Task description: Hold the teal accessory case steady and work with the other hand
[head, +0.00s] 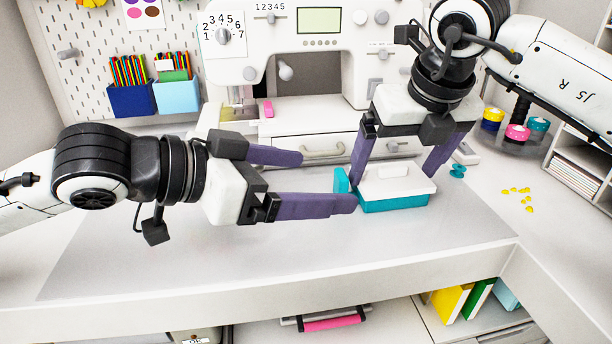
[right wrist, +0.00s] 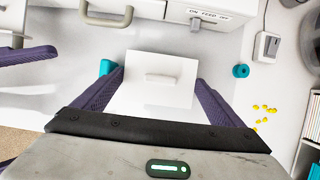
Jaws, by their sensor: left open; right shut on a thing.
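The teal accessory case (head: 395,205) stands on the table in front of the sewing machine, with a white lid on top that has a raised handle. A small teal piece (head: 341,180) shows at its left side; I cannot tell if it is part of the case. My right gripper (head: 400,165) comes down from above and is shut on the case, one finger at each side. The right wrist view shows the lid (right wrist: 158,80) between both fingers. My left gripper (head: 328,180) is open and empty, left of the case, its nearer fingertip close to the case's left end.
The sewing machine (head: 310,70) and a drawer (head: 320,149) stand behind. A small teal spool-like object (head: 457,171) and yellow bits (head: 522,191) lie to the right. Thread spools (head: 517,131) stand at the far right. The table's front left is clear.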

